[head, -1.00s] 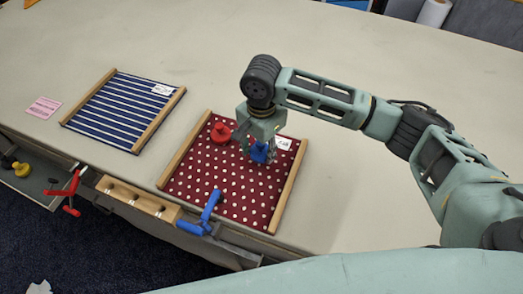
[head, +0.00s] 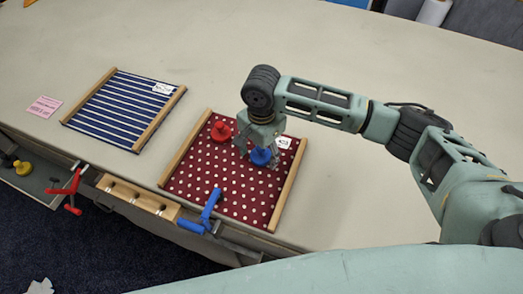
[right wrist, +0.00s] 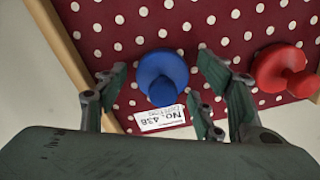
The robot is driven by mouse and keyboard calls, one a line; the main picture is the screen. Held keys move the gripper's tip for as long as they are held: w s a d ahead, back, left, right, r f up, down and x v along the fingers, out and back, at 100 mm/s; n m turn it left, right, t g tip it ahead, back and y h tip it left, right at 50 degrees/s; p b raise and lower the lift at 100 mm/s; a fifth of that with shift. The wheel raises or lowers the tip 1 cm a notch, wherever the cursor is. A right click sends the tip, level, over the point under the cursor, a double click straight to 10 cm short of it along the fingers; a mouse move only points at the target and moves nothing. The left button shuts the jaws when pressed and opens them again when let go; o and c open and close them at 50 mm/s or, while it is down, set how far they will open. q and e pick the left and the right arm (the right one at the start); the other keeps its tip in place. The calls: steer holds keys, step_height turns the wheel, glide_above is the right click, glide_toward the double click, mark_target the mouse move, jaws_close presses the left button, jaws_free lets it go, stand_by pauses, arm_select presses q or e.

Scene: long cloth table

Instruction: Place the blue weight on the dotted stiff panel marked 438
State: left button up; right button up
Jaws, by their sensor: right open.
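The dotted panel (head: 222,185) is dark red with white dots and wooden side rails, and lies flat on the table. Its label (head: 283,143) reads No. 438 in the right wrist view (right wrist: 161,118). The blue weight (head: 261,157) stands upright on the panel near that label. My right gripper (head: 257,160) is open, with its fingers apart on either side of the blue weight. In the right wrist view, the blue weight (right wrist: 162,76) sits between the spread fingers, with gaps beside it. My left gripper is not in view.
A red weight (head: 221,131) stands on the same panel, left of my right gripper. A blue striped panel (head: 122,108) and a pink card (head: 44,106) lie farther left. Blue (head: 203,214) and red (head: 68,191) clamps sit at the front edge.

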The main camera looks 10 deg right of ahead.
step_height(320, 180, up, 12)
steer(key=shift+r+b, duration=0.1)
steer(key=shift+b, duration=0.9)
steer(key=shift+s+a, duration=0.1)
